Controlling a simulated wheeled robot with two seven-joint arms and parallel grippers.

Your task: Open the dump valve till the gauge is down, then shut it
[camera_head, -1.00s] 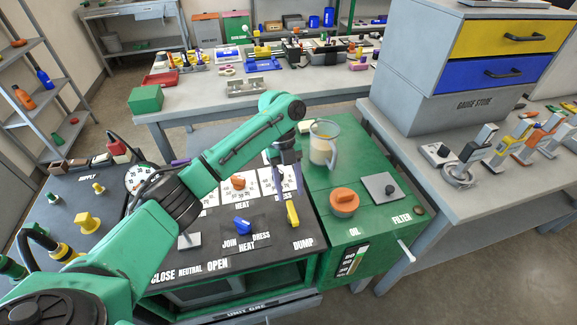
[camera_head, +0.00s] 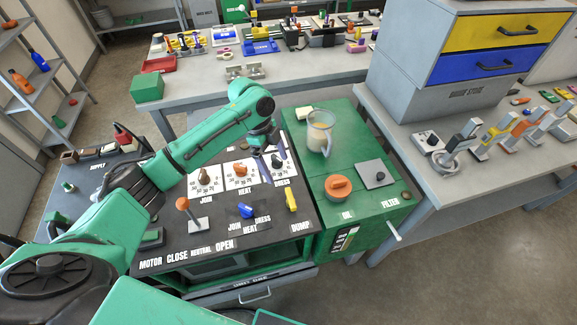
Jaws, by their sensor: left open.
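The yellow dump valve handle (camera_head: 291,201) stands at the right end of the black cart panel, above the word DUMP. My left gripper (camera_head: 277,164) is open and empty. It points down over the back of the panel near the dials, behind the yellow handle and apart from it. The pressure gauge does not show; my left arm covers that part of the panel. My right gripper is not in view.
A lever with an orange knob (camera_head: 183,204) and a blue knob (camera_head: 245,210) stand on the panel left of the handle.

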